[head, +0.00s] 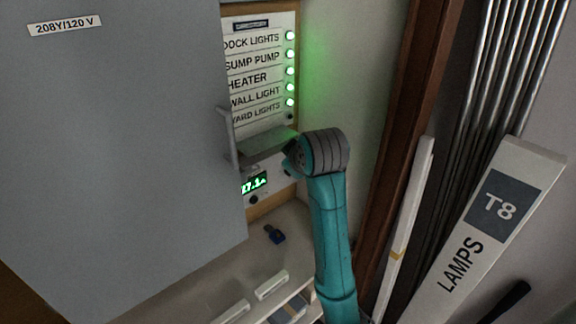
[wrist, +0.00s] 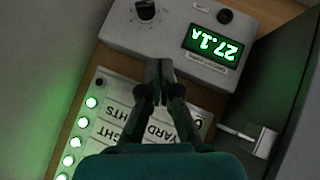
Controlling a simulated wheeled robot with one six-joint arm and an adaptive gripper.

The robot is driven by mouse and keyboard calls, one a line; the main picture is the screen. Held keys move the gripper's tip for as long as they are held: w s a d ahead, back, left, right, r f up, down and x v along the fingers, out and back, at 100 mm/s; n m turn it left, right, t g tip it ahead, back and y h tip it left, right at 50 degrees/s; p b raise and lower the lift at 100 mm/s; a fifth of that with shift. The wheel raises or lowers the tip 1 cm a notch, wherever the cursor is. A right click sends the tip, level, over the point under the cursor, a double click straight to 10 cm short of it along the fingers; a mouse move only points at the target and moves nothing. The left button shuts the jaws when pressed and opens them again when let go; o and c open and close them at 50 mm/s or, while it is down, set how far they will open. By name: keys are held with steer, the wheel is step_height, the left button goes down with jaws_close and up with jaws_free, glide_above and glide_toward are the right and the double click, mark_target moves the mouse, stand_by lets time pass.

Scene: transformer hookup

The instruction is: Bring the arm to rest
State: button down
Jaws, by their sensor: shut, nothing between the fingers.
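My gripper (wrist: 158,70) is shut and empty in the wrist view. Its fingertips are over the edge of a light grey meter box, and I cannot tell whether they touch it. The box (wrist: 125,35) carries a black knob (wrist: 145,10) and a green display (wrist: 212,45) reading 27.1A. In the head view my teal arm (head: 332,230) rises and bends at a grey joint towards the box; the fingers are hidden there. The display (head: 254,184) shows left of the arm. Above it is a labelled panel (head: 255,62) with several lit green lamps; the lamp by YARD LIGHTS (head: 290,116) is dark.
A large grey door (head: 120,150) marked 208Y/120 V stands at left, its handle (head: 228,140) close to the box. A LAMPS T8 box (head: 485,235) and metal tubes (head: 510,70) stand at right.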

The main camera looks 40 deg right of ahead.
steer(key=shift+s+a+r, duration=0.15)
steer(key=shift+s+r, duration=0.1)
steer(key=shift+s, duration=0.05)
steer(key=s+a+f+t, duration=0.1)
steer(key=s+a+f, duration=0.15)
steer(key=f, duration=0.55)
steer(key=s+a+f, duration=0.2)
steer(key=a+f, duration=0.2)
steer(key=f, duration=0.4)
steer(key=s+a+f+m+t+y, duration=0.1)
steer(key=s+a+f+t, duration=0.1)
steer(key=s+a+f, duration=0.65)
steer(key=s+a+f+t+y, duration=0.1)
steer(key=s, duration=0.7)
steer(key=s+a+f, duration=0.2)
steer(key=s, duration=0.6)
steer(key=s+a+r, duration=0.1)
steer(key=s+r, duration=0.2)
steer(key=s, duration=0.4)
steer(key=s+a+r+m+t+y, duration=0.1)
steer(key=s+r, duration=0.2)
steer(key=s, duration=0.5)
steer(key=shift+a+r+y, duration=0.2)
steer(key=shift+r+y, duration=0.05)
steer(key=shift+y, duration=0.05)
